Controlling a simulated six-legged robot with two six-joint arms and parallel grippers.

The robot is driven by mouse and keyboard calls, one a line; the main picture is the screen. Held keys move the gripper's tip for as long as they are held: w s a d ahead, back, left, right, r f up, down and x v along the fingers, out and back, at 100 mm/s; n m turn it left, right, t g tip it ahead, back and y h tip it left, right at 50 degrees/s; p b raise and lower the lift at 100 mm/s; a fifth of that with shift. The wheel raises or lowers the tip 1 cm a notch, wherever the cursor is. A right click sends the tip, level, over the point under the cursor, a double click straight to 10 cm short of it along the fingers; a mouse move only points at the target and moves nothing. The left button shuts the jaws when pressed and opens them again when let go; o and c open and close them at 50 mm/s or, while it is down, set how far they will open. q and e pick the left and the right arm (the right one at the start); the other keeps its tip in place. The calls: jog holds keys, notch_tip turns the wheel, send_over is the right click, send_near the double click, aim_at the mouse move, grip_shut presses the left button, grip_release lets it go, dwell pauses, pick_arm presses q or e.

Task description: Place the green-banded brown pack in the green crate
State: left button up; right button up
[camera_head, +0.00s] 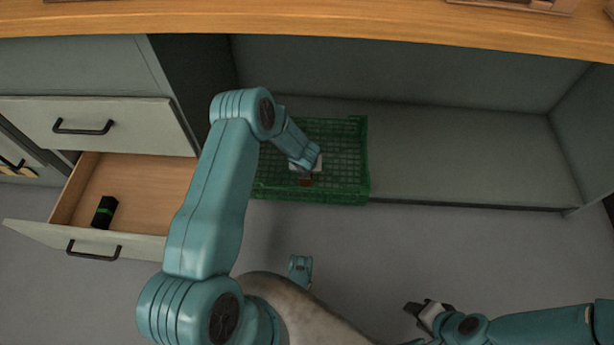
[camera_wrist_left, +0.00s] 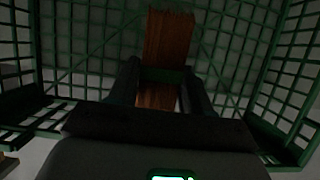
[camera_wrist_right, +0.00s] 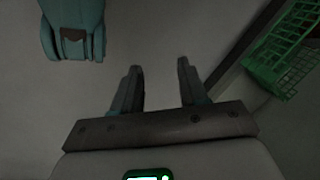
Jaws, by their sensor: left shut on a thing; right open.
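The green crate (camera_head: 350,185) stands on the low shelf floor of the open cabinet bay, and its mesh walls surround the left wrist view (camera_wrist_left: 285,75). My left gripper (camera_head: 305,174) reaches down into it and is shut on the green-banded brown pack (camera_head: 306,182). In the left wrist view the brown pack (camera_wrist_left: 168,38) sits between both fingers, its green band at the grip. I cannot tell whether the pack touches the crate floor. My right gripper (camera_head: 428,312) is open and empty, low in front of the cabinet; its spread fingers show in the right wrist view (camera_wrist_right: 158,78).
An open drawer (camera_head: 135,185) at left holds a black pack with a green band (camera_head: 105,212). A closed drawer (camera_head: 90,125) is above it. The wooden counter (camera_head: 300,22) overhangs the bay. The shelf right of the crate (camera_head: 460,160) is clear.

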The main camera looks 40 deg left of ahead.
pick_arm(q)
notch_tip(320, 180, down, 4)
jog(key=shift+f+b, duration=0.15)
jog(key=shift+b, duration=0.7)
pick_arm(e)
jog(key=shift+w+d+f+t, duration=0.15)
jog(key=shift+w+f, duration=0.15)
jog(key=shift+f, duration=0.15)
jog(key=shift+w+f+t, duration=0.15)
jog(key=shift+w+f, duration=0.15)
jog(key=shift+f, duration=0.15)
jog(key=shift+f, duration=0.1)
pick_arm(q)
jog(key=shift+f, duration=0.1)
jog(key=o, duration=1.1)
pick_arm(e)
jog(key=shift+w, duration=0.1)
